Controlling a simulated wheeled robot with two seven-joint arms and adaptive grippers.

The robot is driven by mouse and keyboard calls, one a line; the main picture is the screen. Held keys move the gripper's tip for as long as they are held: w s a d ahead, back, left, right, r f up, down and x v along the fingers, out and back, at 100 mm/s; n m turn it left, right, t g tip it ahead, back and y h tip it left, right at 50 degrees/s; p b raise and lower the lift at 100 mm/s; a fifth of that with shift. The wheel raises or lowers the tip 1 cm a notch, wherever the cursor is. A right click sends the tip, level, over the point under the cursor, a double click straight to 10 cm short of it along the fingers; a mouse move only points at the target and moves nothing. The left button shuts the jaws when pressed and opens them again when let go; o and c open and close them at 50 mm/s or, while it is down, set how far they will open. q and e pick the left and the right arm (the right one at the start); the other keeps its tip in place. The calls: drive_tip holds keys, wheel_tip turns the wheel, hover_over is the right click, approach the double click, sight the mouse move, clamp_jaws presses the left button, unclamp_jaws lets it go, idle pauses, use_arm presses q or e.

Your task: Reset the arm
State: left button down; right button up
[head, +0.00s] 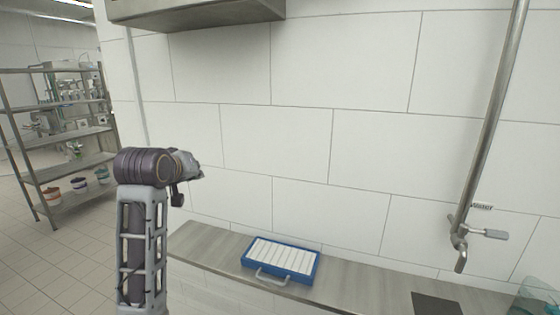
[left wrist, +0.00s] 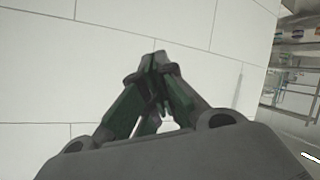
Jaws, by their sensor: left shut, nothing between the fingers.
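My left arm (head: 143,225) rises upright from the bottom left in the head view and bends at the top. My right gripper is in neither view.
A counter (head: 350,290) runs along the wall, with a blue case (head: 318,263) of white strips on it. A tap (head: 462,240) hangs from a vertical pipe at the right. A metal shelf (head: 60,135) stands at the left. A steel box (head: 200,12) juts out above.

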use_arm(q)
drive_tip(key=s+f+m+g, duration=0.15)
drive_tip(key=s+f, duration=0.25)
drive_tip(key=f, duration=0.5)
drive_tip(key=s+f+m+g, duration=0.15)
drive_tip(key=s+f, duration=0.25)
drive_tip(key=f, duration=0.6)
drive_tip(key=s+f+g, duration=0.2)
drive_tip(key=s+f, duration=0.2)
drive_tip(key=f, duration=0.5)
drive_tip(key=s+d+f+m+g, duration=0.1)
drive_tip(key=s+f+m+g, duration=0.1)
drive_tip(key=s+f, duration=0.75)
drive_tip(key=s+f+m+g, duration=0.25)
drive_tip(key=s+f, duration=0.45)
drive_tip(key=s, duration=0.6)
wheel_tip(320, 180, down, 33)
drive_tip(key=s+g, duration=0.2)
drive_tip(key=s, duration=0.1)
drive_tip(key=s+a+f, duration=0.2)
drive_tip(key=s+f, duration=0.7)
drive_tip(key=s, duration=0.1)
drive_tip(key=s+a+f, duration=0.2)
drive_tip(key=s+f, duration=0.8)
drive_tip(key=s, duration=0.1)
drive_tip(key=shift+s+f+g, duration=0.25)
drive_tip(key=shift+g, duration=0.1)
